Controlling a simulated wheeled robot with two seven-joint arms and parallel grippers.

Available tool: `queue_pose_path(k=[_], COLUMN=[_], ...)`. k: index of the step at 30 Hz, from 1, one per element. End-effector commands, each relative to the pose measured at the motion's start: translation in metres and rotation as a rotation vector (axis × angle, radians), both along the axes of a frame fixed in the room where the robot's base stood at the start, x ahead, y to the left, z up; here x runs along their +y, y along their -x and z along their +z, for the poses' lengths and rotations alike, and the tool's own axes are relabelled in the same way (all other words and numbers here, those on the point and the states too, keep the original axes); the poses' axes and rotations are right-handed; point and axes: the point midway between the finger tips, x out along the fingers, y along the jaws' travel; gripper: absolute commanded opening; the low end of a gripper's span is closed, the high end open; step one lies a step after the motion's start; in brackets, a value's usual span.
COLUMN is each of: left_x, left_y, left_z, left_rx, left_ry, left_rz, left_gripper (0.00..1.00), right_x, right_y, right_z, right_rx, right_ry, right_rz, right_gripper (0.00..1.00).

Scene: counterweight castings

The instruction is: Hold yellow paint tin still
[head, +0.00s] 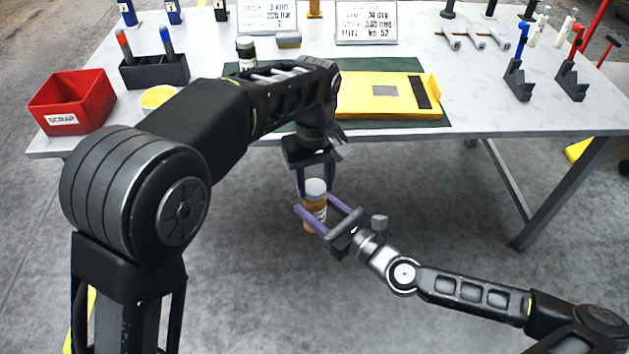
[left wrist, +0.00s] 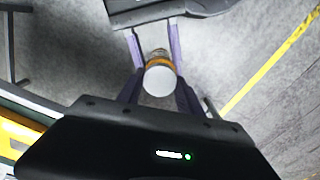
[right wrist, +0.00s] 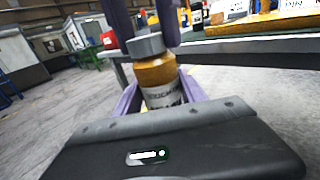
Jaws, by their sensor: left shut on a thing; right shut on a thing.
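The yellow paint tin (head: 316,208) is a small amber-yellow jar with a pale label and a grey lid. It is upright in the air in front of the table. My left gripper (head: 315,184) comes from above, its purple fingers closed around the lid end. My right gripper (head: 326,214) comes from the lower right, its fingers closed around the body. The left wrist view looks down on the lid (left wrist: 159,82) between the fingers. In the right wrist view the tin (right wrist: 157,78) stands between my right fingers, its label partly hidden.
The table (head: 480,100) stands behind the tin, with a yellow tray (head: 385,103) on a green mat near its front edge. A red scrap bin (head: 72,105), a black holder (head: 154,73) and a dark-lidded jar (head: 246,52) stand on the left. The floor below the tin is clear.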

Motion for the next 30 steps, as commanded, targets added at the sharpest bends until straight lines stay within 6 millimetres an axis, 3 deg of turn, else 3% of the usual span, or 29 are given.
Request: queue_pose_path(k=[6,10,30], left_x=[-0.0005,-0.0001,0.0001], left_y=[-0.0004,-0.0008,-0.0008], left_z=[0.0011,0.0011,0.0010], left_rx=[-0.003,-0.002,-0.002], left_ry=[0.000,0.000,0.000], left_rz=[0.557,0.744,0.742], left_gripper=[0.00,0.00,0.00], right_x=[0.0008,0.0008,0.0004], right_y=[0.0005,0.0006,0.0002], right_z=[0.0010,0.0011,0.0010], right_rx=[-0.002,-0.002,-0.002], right_ry=[-0.001,-0.001,-0.001], right_rz=[0.002,0.002,0.001], right_gripper=[0.00,0.00,0.00])
